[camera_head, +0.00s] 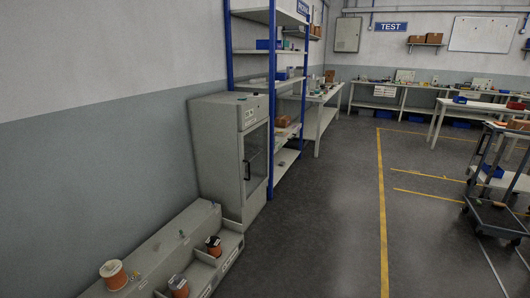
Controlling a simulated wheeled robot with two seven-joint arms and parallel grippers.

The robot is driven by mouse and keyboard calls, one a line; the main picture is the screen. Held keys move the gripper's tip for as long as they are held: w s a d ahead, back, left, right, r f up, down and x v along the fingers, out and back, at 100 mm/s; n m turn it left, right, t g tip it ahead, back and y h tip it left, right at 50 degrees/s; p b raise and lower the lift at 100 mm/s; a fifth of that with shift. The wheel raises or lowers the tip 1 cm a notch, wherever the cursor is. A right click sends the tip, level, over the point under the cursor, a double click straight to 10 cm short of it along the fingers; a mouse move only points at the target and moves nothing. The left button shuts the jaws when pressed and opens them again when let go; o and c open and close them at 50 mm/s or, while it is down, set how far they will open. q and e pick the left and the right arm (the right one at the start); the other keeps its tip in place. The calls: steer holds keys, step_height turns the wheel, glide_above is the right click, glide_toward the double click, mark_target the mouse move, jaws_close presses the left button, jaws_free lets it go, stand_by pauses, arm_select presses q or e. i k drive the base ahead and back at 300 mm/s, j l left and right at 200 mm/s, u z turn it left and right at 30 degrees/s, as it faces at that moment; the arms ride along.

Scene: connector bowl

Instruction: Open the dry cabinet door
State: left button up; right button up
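The dry cabinet (219,150) is a grey box standing against the left wall, in the middle left of the head view. Its door (256,160) has a dark glass pane in a light frame and faces right, toward the aisle. A black vertical handle (247,170) sits on the door's near edge. The door looks shut. Neither of my grippers is in view.
A low grey bench (150,262) with wire spools, including an orange one (113,274), stands in front of the cabinet. A blue-post shelf (271,100) stands just behind it. The floor (320,220) right of the cabinet is clear. A cart (492,200) stands far right.

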mark_target(245, 200)
steer(key=i+z, duration=0.1)
steer(key=i, duration=1.4)
